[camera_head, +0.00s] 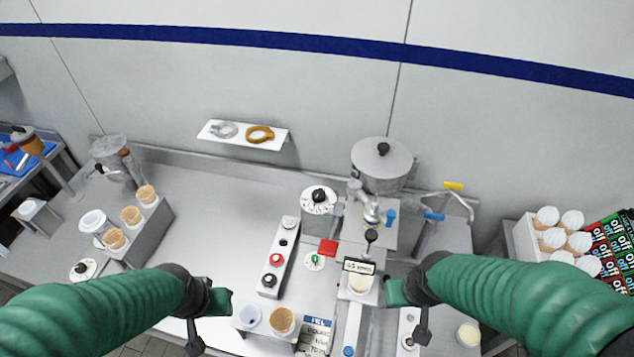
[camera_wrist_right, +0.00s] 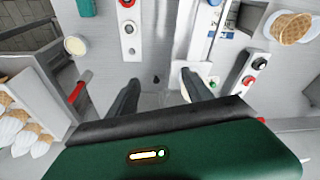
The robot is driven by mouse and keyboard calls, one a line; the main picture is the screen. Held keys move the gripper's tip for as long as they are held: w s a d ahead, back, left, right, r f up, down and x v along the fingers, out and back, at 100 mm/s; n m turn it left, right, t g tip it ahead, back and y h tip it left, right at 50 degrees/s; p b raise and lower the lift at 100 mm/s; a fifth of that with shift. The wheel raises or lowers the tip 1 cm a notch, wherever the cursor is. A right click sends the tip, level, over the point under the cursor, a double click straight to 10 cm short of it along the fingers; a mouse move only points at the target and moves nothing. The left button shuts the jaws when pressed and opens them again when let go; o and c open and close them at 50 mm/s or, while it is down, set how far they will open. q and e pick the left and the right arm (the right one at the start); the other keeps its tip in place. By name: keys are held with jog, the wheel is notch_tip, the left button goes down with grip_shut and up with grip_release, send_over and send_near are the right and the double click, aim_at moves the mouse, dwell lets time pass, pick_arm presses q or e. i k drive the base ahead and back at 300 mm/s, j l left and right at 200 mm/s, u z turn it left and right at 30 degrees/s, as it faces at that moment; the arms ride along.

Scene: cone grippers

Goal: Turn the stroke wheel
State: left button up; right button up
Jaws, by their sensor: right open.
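A round white dial with a black knob (camera_head: 319,198), which looks like the stroke wheel, stands on the bench left of the metal hopper machine. A similar white disc with a black centre (camera_head: 83,269) lies at the far left of the bench; I cannot tell which one is the wheel. My right gripper (camera_head: 405,293) is right of the small labelled box and apart from both discs. In the right wrist view its two dark fingers (camera_wrist_right: 160,77) are spread with nothing between them. My left gripper (camera_head: 210,303) hangs over the front bench edge; its fingers do not show clearly.
The hopper machine (camera_head: 383,165) stands at the back. A button panel (camera_head: 278,257) with red and black knobs lies in the middle. A stand with cones (camera_head: 140,230) is at left, and a cup holder (camera_head: 268,332) at the front. Bare bench lies left of the panel.

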aim_at(318, 195)
jog(key=i+j+u, duration=0.1)
jog(key=j, duration=0.25)
jog(key=i+j+u, duration=0.1)
jog(key=j, duration=0.25)
jog(key=i+j+u, duration=0.1)
jog(key=j, duration=0.3)
jog(key=i+j+u, duration=0.1)
jog(key=i+j, duration=0.05)
jog(key=i, duration=0.05)
